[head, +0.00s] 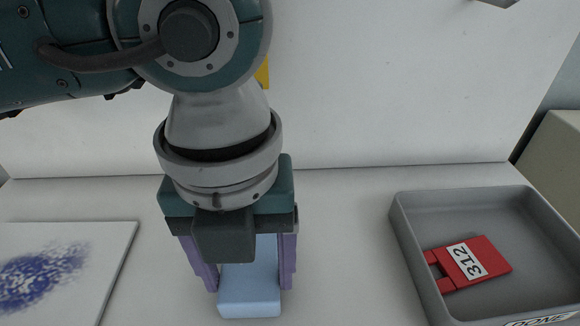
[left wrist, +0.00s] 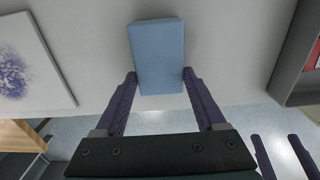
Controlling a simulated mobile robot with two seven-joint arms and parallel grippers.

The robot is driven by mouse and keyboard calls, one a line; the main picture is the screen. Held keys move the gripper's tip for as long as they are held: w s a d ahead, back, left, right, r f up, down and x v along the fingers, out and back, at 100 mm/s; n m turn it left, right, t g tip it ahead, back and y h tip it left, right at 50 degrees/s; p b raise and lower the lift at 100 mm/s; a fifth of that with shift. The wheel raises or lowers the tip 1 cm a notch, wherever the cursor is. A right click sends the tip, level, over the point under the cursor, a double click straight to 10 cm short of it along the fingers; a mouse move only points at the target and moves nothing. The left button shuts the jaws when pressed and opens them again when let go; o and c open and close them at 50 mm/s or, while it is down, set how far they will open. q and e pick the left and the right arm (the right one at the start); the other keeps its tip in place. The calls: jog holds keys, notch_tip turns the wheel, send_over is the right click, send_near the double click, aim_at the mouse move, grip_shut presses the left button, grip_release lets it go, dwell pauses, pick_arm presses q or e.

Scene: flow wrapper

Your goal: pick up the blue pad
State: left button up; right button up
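The blue pad (head: 250,290) is a light blue block on the white table, below my left gripper in the head view. It also shows at the top middle of the left wrist view (left wrist: 158,55). My left gripper (head: 249,284) points down with its purple fingers on either side of the pad's near part. The fingertips (left wrist: 159,72) lie close to the pad's sides, with what looks like a narrow gap on each side. The gripper hides part of the pad in the head view. My right gripper (left wrist: 276,138) shows only as two parted, empty fingers at the lower right.
A grey tray (head: 405,225) on the right holds a red piece (head: 493,255) labelled 312. A white board (head: 115,245) with a blue ink smudge lies on the left. A white wall (head: 400,90) stands behind the table. The table between pad and tray is clear.

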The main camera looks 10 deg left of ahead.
aim_at(248, 279)
pick_arm(q)
jog(key=c, duration=0.8)
notch_tip(248, 279, up, 20)
jog(key=p, duration=0.1)
